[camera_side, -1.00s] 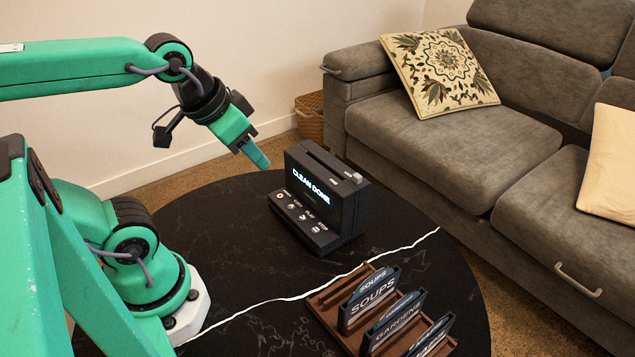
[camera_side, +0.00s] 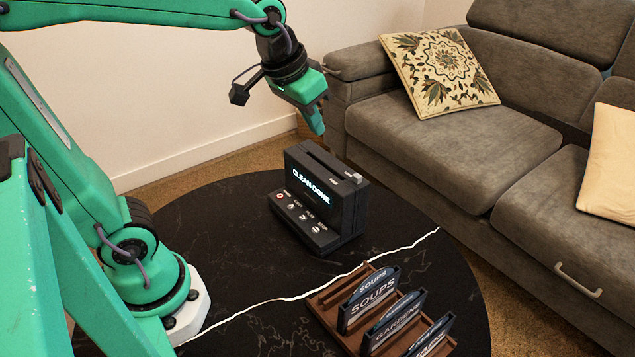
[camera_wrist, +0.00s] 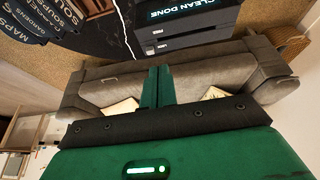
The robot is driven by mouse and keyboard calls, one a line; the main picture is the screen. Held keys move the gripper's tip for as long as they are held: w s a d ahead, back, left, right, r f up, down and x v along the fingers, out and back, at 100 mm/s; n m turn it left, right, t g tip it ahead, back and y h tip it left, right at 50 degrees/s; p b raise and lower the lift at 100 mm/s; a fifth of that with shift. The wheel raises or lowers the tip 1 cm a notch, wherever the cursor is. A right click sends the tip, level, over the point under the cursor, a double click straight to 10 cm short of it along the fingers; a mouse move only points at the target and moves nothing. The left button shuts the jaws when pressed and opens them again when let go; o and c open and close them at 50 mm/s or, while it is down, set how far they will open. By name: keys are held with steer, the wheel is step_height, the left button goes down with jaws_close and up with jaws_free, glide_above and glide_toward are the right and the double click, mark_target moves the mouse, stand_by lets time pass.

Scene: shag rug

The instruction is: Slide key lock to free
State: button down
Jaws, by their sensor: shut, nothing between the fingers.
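A black box-shaped device (camera_side: 322,200) stands on the round dark table, with a lit display reading "CLEAN DONE" and a row of buttons on its lower front ledge. A small light-grey slider (camera_side: 354,178) sits on its top near the right end; I take it for the key lock, but cannot read its label. In the wrist view the device (camera_wrist: 186,22) is at the top, upside down. My gripper (camera_side: 317,128) is shut and empty, fingers pointing down, above and behind the device's top and apart from it. In the wrist view its fingers (camera_wrist: 158,72) lie together.
A wooden rack (camera_side: 327,303) with several dark upright cards such as "SOUPS" stands at the table's front right. A pale irregular line (camera_side: 270,300) crosses the table. A grey sofa (camera_side: 460,150) is behind, right. Bare tabletop (camera_side: 235,245) lies left of the device.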

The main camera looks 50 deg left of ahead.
glide_above(348, 187)
steer(key=w, duration=0.5)
step_height(348, 187, down, 2)
steer(key=shift+s+a+f+g, duration=0.15)
steer(key=shift+f+g, duration=0.1)
steer(key=shift+g, duration=0.15)
steer(key=x, duration=1)
steer(key=shift+s+a, duration=0.15)
steer(key=shift+s, duration=1.9)
steer(key=shift+s, duration=2.45)
